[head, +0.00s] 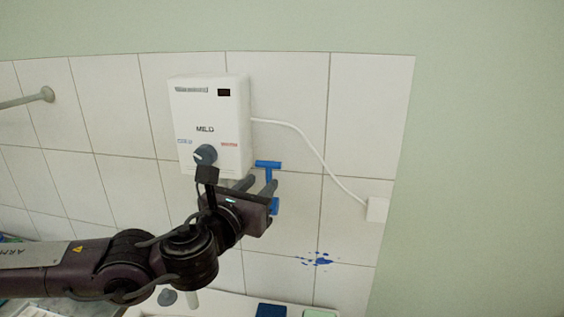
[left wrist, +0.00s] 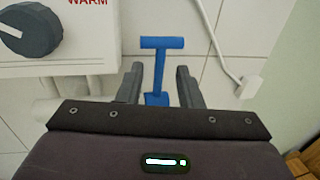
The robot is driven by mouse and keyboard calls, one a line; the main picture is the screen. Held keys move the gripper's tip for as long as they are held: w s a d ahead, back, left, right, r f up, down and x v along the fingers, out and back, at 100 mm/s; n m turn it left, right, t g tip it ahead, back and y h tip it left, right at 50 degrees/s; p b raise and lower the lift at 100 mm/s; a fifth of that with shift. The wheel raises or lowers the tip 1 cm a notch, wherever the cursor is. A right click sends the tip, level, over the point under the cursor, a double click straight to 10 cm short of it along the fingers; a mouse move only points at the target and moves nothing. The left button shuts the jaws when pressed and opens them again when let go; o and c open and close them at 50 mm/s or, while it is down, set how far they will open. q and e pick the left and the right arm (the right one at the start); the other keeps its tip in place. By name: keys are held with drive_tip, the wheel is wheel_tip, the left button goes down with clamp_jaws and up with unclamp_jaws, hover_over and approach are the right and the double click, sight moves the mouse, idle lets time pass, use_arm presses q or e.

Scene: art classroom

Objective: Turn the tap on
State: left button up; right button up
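A blue T-shaped tap handle (head: 268,164) stands out against the tiled wall, just below and right of a white water heater (head: 211,100). A blue piece also shows below my gripper. My left gripper (head: 259,184) is at the handle, its two fingers apart. In the left wrist view, the handle's crossbar (left wrist: 162,43) lies beyond the fingertips, and its stem runs down between the open fingers (left wrist: 159,71) with a gap on both sides. I cannot tell whether the stem is within the fingers' depth. The spout is hidden or unclear. My right gripper is out of view.
The heater has a dark grey knob (head: 205,155), near my left wrist. A white cable (head: 310,147) runs to a wall box (head: 377,209) at the right. A blue and a green item lie at the bottom edge.

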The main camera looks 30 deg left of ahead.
sight(267, 176)
use_arm(q)
drive_tip(key=shift+w+r, duration=0.1)
drive_tip(key=shift+r, duration=0.1)
drive_tip(key=shift+w, duration=0.25)
drive_tip(key=shift+w+a+f+p, duration=0.1)
drive_tip(key=shift+w+a+p, duration=0.1)
drive_tip(key=shift+w, duration=1.4)
drive_tip(key=shift+w+a+f+p, duration=0.1)
drive_tip(key=shift+w+p, duration=0.1)
drive_tip(key=shift+w, duration=1.35)
drive_tip(key=shift+r, duration=0.1)
clamp_jaws()
